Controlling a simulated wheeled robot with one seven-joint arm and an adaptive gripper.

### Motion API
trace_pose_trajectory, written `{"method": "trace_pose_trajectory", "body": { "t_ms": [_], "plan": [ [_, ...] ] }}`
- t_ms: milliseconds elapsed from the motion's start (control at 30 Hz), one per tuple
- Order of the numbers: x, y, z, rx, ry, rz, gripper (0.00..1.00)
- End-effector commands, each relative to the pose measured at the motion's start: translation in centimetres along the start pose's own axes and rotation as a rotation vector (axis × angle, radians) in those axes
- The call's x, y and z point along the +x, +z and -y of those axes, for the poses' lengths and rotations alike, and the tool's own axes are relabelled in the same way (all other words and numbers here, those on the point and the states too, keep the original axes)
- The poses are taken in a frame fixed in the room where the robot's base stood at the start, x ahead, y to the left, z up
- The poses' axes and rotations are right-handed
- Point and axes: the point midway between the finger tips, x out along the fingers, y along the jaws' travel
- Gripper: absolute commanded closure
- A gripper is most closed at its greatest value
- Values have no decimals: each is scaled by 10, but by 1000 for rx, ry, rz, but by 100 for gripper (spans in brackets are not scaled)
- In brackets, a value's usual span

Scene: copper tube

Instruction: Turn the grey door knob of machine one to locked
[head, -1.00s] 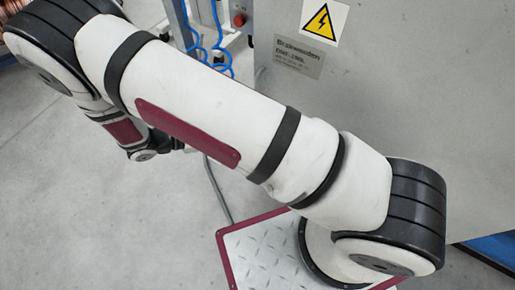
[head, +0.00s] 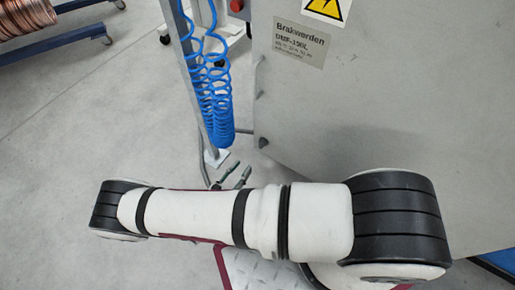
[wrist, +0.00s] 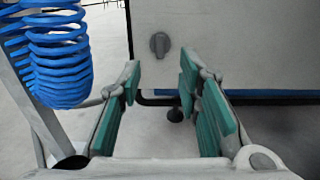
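The grey door knob (wrist: 160,44) is a round knob with an upright bar across it, on a pale machine panel (wrist: 205,35) in the wrist view. My gripper (wrist: 160,72) is open and empty, its green-padded fingers spread on either side below the knob, apart from it. In the head view only the fingertips of my gripper (head: 235,174) show past my arm, near the left edge of the grey cabinet (head: 370,100).
A blue coiled hose (head: 213,95) hangs on a metal post (head: 184,50) near my gripper; the hose is close at left in the wrist view (wrist: 55,55). A rack with copper coil (head: 60,25) stands at the far left. The floor (head: 90,120) between is clear.

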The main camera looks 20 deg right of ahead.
Motion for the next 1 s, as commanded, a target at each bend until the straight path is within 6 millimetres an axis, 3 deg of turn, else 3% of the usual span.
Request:
{"method": "trace_pose_trajectory", "body": {
  "t_ms": [300,500,700,1000],
  "plan": [
    [63,-1,1,-1,-5,0,68],
    [94,-1,0,0,-3,0,68],
    [109,0,1,0,-2,-1,68],
    [112,0,0,0,-2,-1,68]
  ]
}}
